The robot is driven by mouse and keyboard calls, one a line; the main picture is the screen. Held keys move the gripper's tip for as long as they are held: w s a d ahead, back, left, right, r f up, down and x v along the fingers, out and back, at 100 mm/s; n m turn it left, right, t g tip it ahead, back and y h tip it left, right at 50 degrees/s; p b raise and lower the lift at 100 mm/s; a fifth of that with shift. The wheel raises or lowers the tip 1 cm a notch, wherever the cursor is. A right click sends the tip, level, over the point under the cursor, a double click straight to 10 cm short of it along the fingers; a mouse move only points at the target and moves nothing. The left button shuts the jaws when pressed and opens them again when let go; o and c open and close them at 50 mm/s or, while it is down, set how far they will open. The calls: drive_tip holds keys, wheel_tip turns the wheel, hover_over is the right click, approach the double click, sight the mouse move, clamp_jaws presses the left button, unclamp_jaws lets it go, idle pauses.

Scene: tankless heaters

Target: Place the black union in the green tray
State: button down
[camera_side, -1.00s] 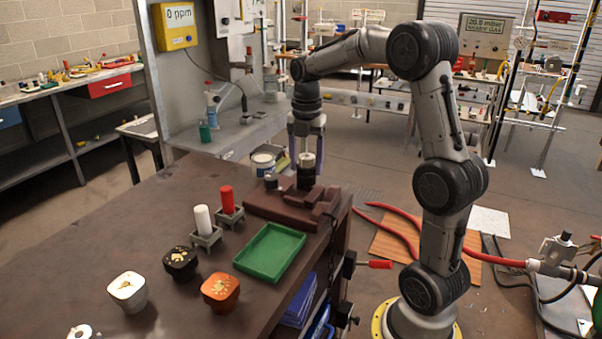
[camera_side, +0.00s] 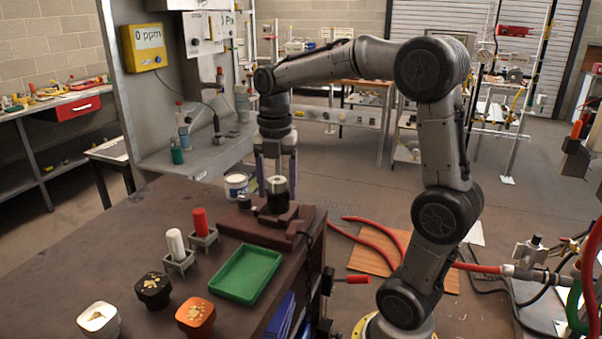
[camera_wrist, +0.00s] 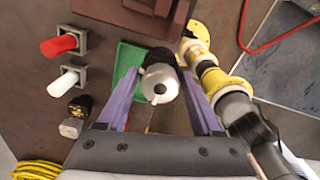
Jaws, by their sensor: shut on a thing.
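The black union (camera_side: 277,194), a short dark cylinder with a pale top end, stands upright between the purple fingers of my gripper (camera_side: 276,183). In the wrist view, my gripper (camera_wrist: 160,100) is shut on the union (camera_wrist: 157,72), whose silver end faces the camera. The green tray (camera_side: 246,273) lies flat and empty on the bench, nearer the side camera than the brown block. In the wrist view, the tray (camera_wrist: 126,62) shows partly behind the union. The side view has the union in front of the brown block; its exact height is unclear.
The stepped brown block (camera_side: 258,232) lies behind the tray. A red cylinder (camera_side: 200,222) and a white cylinder (camera_side: 175,244) stand in grey holders left of the tray. Black (camera_side: 153,290), orange (camera_side: 195,318) and white (camera_side: 98,320) pots stand at the front.

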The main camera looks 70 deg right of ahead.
drive_tip(key=w+a+f+n, duration=0.2)
drive_tip(key=a, duration=0.3)
drive_tip(key=w+a+f+n, duration=0.1)
drive_tip(key=w+a+f, duration=0.1)
drive_tip(key=a+f, duration=0.15)
drive_tip(key=shift+s+a+f, duration=0.1)
drive_tip(key=shift+a+f, duration=0.1)
drive_tip(key=shift+f, duration=1.25)
drive_tip(key=shift+s+a+f, duration=0.1)
drive_tip(key=shift+a+f, duration=0.1)
drive_tip(key=shift+f, duration=1.2)
drive_tip(key=shift+f, duration=0.6)
unclamp_jaws()
drive_tip(key=shift+f, duration=0.1)
